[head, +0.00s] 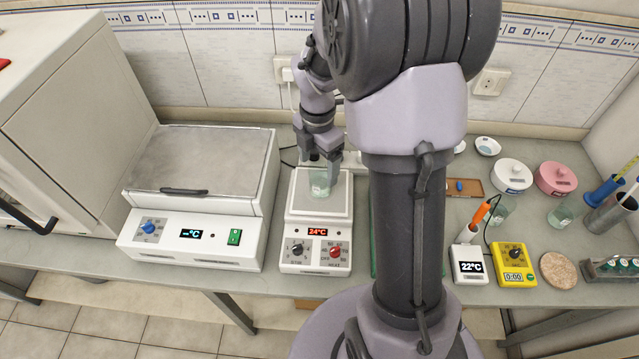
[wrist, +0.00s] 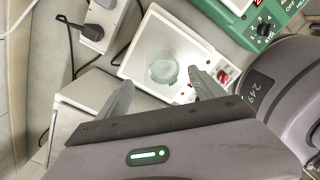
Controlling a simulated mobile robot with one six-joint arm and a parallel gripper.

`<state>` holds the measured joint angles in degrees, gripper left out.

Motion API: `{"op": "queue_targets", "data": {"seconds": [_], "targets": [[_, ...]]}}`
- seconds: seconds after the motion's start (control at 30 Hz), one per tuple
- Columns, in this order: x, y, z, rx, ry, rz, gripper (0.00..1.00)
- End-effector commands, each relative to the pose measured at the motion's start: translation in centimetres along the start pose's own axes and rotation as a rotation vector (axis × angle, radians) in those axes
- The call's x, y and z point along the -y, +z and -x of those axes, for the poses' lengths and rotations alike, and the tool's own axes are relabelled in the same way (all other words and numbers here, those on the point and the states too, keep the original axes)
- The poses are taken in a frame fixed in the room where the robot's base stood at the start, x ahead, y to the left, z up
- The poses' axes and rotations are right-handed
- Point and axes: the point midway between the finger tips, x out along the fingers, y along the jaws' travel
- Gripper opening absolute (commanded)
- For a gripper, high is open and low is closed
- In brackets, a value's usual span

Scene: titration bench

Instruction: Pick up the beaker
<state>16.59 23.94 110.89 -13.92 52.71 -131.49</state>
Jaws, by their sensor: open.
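A clear glass beaker (head: 319,185) stands on the white square top of a hotplate stirrer (head: 316,232) whose display reads 24°C. In the wrist view the same beaker (wrist: 162,69) is upright on the white plate (wrist: 143,47), just beyond the fingertips. My gripper (head: 324,166) is above and beside the beaker in the head view, partly overlapping it. In the wrist view my gripper (wrist: 160,84) has its two fingers spread apart with nothing between the tips. Whether a finger touches the glass cannot be told.
A larger white heating unit (head: 190,250) stands left of the hotplate. Right of my arm are two more beakers (head: 498,212) (head: 561,215), a thermometer unit (head: 468,265), a yellow timer (head: 513,265) and a cork mat (head: 558,270).

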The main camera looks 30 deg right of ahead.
Motion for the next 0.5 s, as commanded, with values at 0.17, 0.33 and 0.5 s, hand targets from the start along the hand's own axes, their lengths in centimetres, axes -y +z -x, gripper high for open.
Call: {"op": "queue_targets", "data": {"seconds": [0.17,0.33,0.5], "targets": [[0.6,0.1,-2.6,-0.001,-0.001,-0.001,0.78],[0.8,0.2,-5.4,0.000,0.000,0.000,0.78],[0.7,0.2,-5.1,0.001,0.001,0.000,0.78]]}}
